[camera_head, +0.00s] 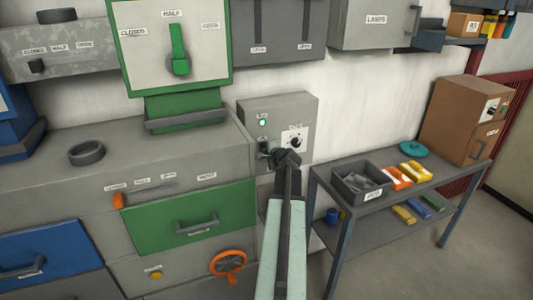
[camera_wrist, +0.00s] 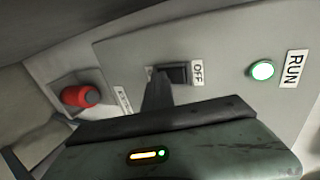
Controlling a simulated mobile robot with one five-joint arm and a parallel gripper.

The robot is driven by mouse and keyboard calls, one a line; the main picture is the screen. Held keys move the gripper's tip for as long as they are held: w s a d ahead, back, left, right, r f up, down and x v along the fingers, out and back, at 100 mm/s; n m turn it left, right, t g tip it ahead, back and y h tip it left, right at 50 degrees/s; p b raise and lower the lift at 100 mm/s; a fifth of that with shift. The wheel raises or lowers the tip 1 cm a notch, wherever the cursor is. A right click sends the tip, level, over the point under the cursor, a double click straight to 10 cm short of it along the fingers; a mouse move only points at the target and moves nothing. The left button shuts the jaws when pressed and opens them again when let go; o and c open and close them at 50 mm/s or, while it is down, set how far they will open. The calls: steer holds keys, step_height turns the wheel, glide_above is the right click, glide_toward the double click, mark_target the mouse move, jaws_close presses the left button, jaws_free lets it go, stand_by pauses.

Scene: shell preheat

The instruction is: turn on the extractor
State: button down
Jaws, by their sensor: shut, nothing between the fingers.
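A grey control box (camera_head: 285,103) is mounted on the wall beyond the right end of the bench. Its green lamp (camera_head: 262,122) looks lit, and a dark switch (camera_head: 264,147) is below it. In the wrist view, the black switch (camera_wrist: 177,72) is beside an OFF label (camera_wrist: 197,73), and the bright green lamp (camera_wrist: 262,70) is beside a RUN label (camera_wrist: 295,68). My gripper (camera_head: 286,157) is shut and empty in front of the box. In the wrist view its dark fingertip (camera_wrist: 158,90) is at the switch's edge; I cannot tell whether it touches.
A red button (camera_wrist: 80,96) is on the left in the wrist view. A shelf table (camera_head: 390,187) at right bears a grey bin (camera_head: 352,192) and a brown box (camera_head: 462,115). A green drawer (camera_head: 185,215) is left of my arm.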

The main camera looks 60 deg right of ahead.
steer(key=shift+r+p, duration=0.65)
steer(key=shift+r, duration=0.2)
